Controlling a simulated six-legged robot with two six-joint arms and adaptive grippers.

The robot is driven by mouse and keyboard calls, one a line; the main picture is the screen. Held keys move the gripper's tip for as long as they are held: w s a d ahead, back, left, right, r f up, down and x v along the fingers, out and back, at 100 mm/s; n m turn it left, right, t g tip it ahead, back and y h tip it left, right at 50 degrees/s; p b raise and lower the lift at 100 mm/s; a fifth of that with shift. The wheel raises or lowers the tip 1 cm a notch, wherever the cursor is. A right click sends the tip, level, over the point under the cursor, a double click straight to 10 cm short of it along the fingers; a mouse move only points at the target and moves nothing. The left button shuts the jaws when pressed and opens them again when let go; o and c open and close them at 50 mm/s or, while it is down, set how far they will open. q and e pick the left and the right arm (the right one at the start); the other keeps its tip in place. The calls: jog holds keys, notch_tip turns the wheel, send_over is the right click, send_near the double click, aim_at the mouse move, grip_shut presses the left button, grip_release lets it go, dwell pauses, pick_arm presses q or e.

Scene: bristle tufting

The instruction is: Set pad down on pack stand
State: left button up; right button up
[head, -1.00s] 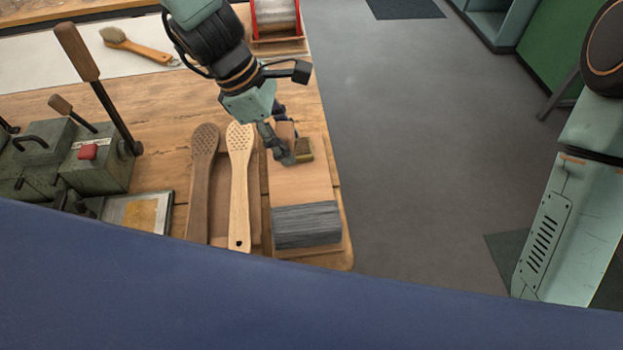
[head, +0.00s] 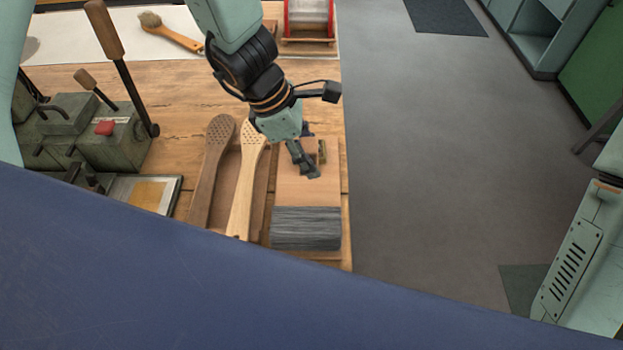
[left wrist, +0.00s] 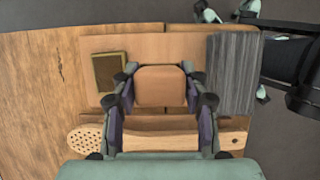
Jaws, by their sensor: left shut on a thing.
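My left gripper (head: 310,165) is shut on the pad, a small tan wooden block (left wrist: 160,87). The pad sits between the two fingers (left wrist: 160,100) in the left wrist view and is mostly hidden in the head view. It is over the pack stand, a long tan wooden board (head: 298,192) that also shows in the left wrist view (left wrist: 145,48). A grey bristle bundle (head: 306,228) lies across one end, right of the pad in the left wrist view (left wrist: 232,75). I cannot tell whether the pad touches the board. My right gripper is not in view.
An olive block (head: 322,151) is on the board beyond my fingers. A pale perforated wooden paddle (head: 243,190) and a darker one (head: 208,180) lie to the left. A green lever machine (head: 110,145) stands farther left. Floor lies right of the bench.

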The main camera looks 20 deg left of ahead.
aim_at(320, 186)
pick_arm(q)
notch_tip(320, 186, down, 3)
jog(key=shift+w+r+b, duration=0.15)
jog(key=shift+b, duration=0.15)
jog(key=shift+d+f, duration=0.2)
jog(key=shift+d, duration=0.2)
jog(key=shift+d+f, duration=0.2)
jog(key=shift+f, duration=0.1)
jog(key=shift+a+f+b, duration=0.15)
jog(key=shift+f+b, duration=0.2)
jog(key=shift+f, duration=0.25)
jog(key=shift+a+f+b, duration=0.15)
jog(key=shift+f+b, duration=0.2)
jog(key=shift+f, duration=0.25)
jog(key=shift+a+f, duration=0.2)
jog(key=shift+f, duration=0.05)
jog(key=shift+d, duration=0.4)
jog(key=o, duration=0.6)
jog(key=shift+f, duration=0.15)
jog(key=shift+c, duration=0.2)
jog(key=o, duration=0.3)
jog(key=shift+a, duration=0.35)
jog(key=shift+o, duration=0.7)
jog(key=shift+d, duration=0.25)
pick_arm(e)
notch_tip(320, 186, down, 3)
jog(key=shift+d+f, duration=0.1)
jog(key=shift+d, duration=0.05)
